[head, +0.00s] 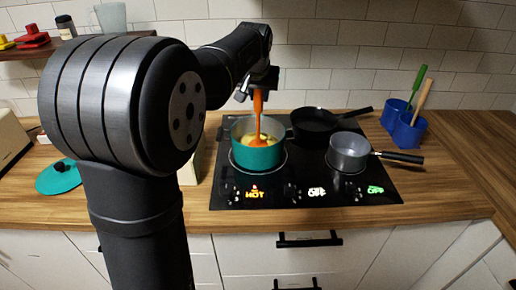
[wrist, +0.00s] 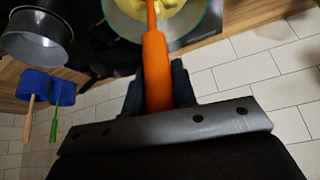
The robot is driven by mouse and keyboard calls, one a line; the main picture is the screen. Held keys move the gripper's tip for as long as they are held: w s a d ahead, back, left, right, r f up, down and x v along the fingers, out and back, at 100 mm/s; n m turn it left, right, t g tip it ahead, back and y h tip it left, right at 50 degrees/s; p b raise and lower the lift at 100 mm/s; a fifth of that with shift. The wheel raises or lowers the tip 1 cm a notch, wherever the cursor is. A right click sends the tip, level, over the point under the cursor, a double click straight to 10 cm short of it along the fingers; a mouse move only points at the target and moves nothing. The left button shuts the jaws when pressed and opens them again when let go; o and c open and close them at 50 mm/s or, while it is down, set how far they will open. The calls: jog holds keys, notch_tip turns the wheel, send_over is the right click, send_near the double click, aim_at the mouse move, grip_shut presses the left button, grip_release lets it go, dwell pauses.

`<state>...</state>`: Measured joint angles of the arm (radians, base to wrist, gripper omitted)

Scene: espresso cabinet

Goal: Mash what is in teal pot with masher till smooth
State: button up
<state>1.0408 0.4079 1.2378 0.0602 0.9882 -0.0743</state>
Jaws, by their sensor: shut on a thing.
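The teal pot (head: 259,155) stands on the front left of the black cooktop, with yellowish chunks (head: 258,140) inside. In the wrist view, the chunks (wrist: 172,20) look lumpy. The orange masher (head: 258,112) is upright with its lower end down in the pot; its mashing head is hidden. My gripper (head: 258,88) is above the pot, shut on the masher's handle. In the wrist view, the masher handle (wrist: 156,65) runs between the fingers towards the pot (wrist: 202,35).
A black frying pan (head: 313,122) and a grey saucepan (head: 348,152) stand beside the pot. Blue holders (head: 407,132) with utensils are at the right. A teal lid (head: 58,178) lies at the left. The display by the pot reads HOT (head: 255,195).

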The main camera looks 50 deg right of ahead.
jog(key=shift+r, duration=0.1)
jog(key=d, duration=0.1)
jog(key=w+d, duration=0.1)
jog(key=d, duration=0.1)
jog(key=w+d, duration=0.1)
jog(key=shift+d, duration=0.25)
dwell(0.3)
notch_tip(320, 180, down, 5)
jog(key=shift+r, duration=0.2)
dwell(0.6)
